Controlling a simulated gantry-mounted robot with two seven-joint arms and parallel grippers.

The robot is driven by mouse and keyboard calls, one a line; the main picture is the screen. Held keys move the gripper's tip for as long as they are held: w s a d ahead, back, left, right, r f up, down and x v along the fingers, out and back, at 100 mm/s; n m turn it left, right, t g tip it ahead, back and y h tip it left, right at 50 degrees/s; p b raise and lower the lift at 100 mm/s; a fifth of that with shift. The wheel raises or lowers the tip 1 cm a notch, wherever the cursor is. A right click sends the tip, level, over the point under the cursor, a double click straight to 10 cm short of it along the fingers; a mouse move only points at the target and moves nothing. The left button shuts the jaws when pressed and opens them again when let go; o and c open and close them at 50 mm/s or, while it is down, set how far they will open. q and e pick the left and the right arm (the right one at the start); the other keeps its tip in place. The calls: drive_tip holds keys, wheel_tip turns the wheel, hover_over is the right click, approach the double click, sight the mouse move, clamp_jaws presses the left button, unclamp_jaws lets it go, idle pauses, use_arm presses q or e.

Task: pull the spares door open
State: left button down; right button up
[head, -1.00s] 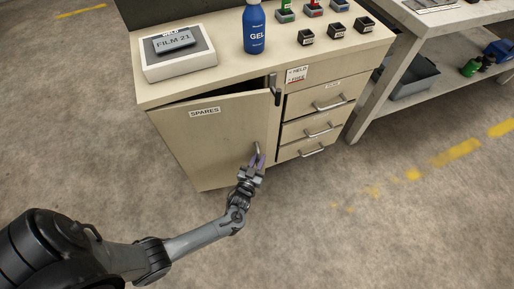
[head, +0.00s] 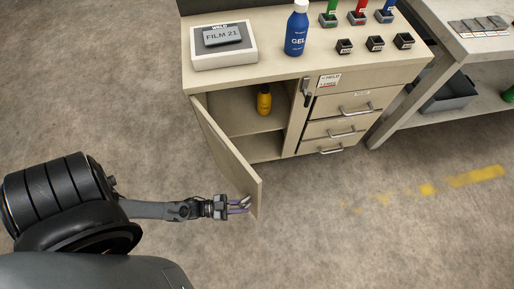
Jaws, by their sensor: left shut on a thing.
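The spares door (head: 224,150) stands wide open in the head view, swung out from its left edge toward me. Its label is out of sight. My left gripper (head: 242,205) is shut on the door's handle (head: 246,200) near the free edge, low on the door. The handle is mostly hidden by the fingers. The open cabinet (head: 233,111) shows a shelf with a yellow bottle (head: 264,100) on it. My right gripper is not in view.
A dark latch (head: 306,92) sits on the cabinet front beside the opening. Three drawers (head: 343,131) are shut at right. The top holds a white box (head: 224,50), a blue GEL bottle (head: 296,30) and small dark blocks. A grey workbench (head: 466,55) stands right. The floor is clear.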

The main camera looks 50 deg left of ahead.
use_arm(q)
drive_tip(key=s+a+m+g+h, duration=0.2)
drive_tip(key=s, duration=0.4)
drive_tip(key=s+a+m+g+h+b, duration=0.1)
drive_tip(key=s+a+m+g+h, duration=0.1)
drive_tip(key=s, duration=0.4)
drive_tip(key=shift+a+m+g+h, duration=0.4)
drive_tip(key=shift+g+h, duration=0.2)
drive_tip(key=shift+g, duration=0.1)
drive_tip(key=c, duration=1.2)
unclamp_jaws()
drive_tip(key=shift+b+v, duration=0.3)
drive_tip(key=shift+v, duration=5.05)
